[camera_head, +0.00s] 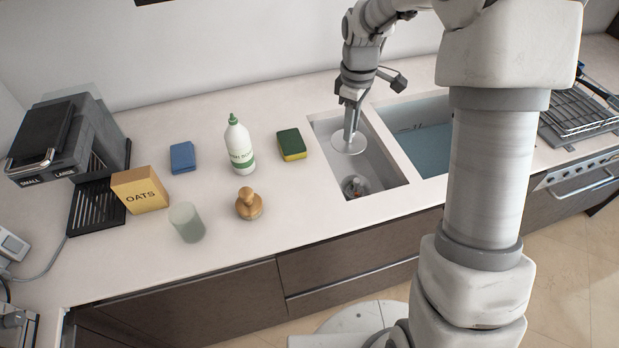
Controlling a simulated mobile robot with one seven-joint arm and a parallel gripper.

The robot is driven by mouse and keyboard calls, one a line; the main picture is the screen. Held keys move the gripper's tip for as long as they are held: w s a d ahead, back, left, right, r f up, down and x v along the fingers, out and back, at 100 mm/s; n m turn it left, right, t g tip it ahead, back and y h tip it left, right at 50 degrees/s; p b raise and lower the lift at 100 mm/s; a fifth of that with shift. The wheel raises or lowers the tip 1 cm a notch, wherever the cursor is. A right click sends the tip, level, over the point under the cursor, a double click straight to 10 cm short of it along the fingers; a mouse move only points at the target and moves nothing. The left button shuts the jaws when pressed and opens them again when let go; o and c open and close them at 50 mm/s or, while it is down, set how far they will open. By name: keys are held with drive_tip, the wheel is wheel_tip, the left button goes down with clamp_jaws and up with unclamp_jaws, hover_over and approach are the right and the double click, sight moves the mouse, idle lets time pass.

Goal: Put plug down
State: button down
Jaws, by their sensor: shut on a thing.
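The plug (349,144) is a pale, round, flat disc. It hangs in the opening of the left sink basin (392,177), toward its back. My gripper (351,126) points down over this basin and is shut on the plug from above. The drain (355,186) shows on the basin floor, nearer the front than the plug. The plug is apart from the drain in the picture; its exact height above the floor is hard to tell.
A second basin (425,140) with bluish water lies to the right, partly behind my arm. A sponge (292,144), a soap bottle (239,148) and a wooden-handled brush (249,204) stand left of the sink.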

drive_tip(key=shift+a, duration=0.15)
drive_tip(key=shift+s+a+f+p, duration=0.15)
drive_tip(key=shift+s+a+f, duration=1)
drive_tip(key=shift+a+f, duration=0.5)
drive_tip(key=shift+s+a+f+p, duration=0.2)
drive_tip(key=shift+s+a+f, duration=1.05)
drive_tip(key=shift+f, duration=0.7)
drive_tip(key=shift+s+a+f+p, duration=0.15)
drive_tip(key=shift+s+a+f, duration=0.85)
drive_tip(key=shift+a+f, duration=0.75)
drive_tip(key=shift+d+f, duration=0.1)
drive_tip(key=shift+f, duration=0.2)
drive_tip(key=c, duration=0.7)
unclamp_jaws()
drive_tip(key=shift+r, duration=0.1)
